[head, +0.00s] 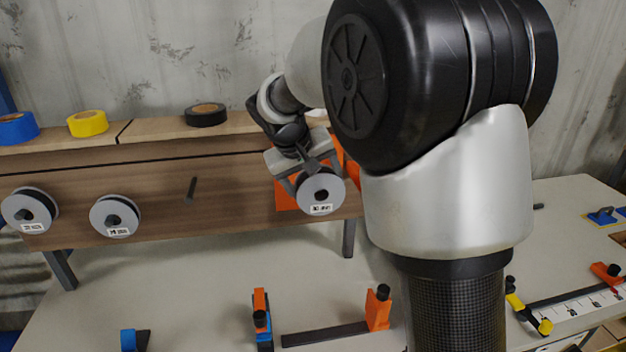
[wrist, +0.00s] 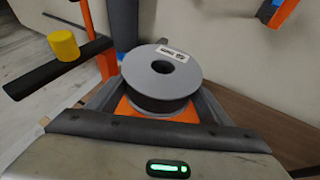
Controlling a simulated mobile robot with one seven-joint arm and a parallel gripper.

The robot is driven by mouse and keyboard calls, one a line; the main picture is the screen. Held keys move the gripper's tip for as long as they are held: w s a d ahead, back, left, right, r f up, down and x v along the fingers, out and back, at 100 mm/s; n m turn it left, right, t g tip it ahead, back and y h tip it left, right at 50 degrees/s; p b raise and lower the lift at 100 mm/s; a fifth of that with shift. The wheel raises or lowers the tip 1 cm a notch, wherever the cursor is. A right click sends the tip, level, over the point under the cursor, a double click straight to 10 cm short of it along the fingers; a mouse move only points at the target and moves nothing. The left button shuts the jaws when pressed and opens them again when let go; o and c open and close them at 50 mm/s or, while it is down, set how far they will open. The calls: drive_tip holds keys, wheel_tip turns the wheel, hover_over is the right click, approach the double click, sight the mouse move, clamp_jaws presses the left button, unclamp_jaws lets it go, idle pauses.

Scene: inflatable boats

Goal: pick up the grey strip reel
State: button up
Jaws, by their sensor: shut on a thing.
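A grey strip reel (head: 333,185) with a white label and dark core is held between the fingers of my gripper (head: 318,176). It is in front of the wooden board's right part and looks clear of any peg. In the wrist view the reel (wrist: 148,78) lies between the two fingers, its grey face toward the camera and label at the top. My gripper (wrist: 156,104) is shut on it. Two similar grey reels, the left one (head: 17,210) and the right one (head: 101,215), hang on the board's pegs at the left.
An empty dark peg (head: 191,188) sticks out of the wooden board (head: 150,175). Black (head: 206,108), yellow (head: 88,129) and blue (head: 18,134) tape rolls lie on its top. Orange-ended clamps (head: 378,308) stand on the pale bench (head: 190,290) below. My arm hides much of the right side.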

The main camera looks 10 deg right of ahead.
drive_tip(key=s+b, duration=0.1)
drive_tip(key=s, duration=1.1)
drive_tip(key=shift+s+b, duration=0.15)
drive_tip(key=shift+b, duration=0.25)
drive_tip(key=shift+a, duration=0.1)
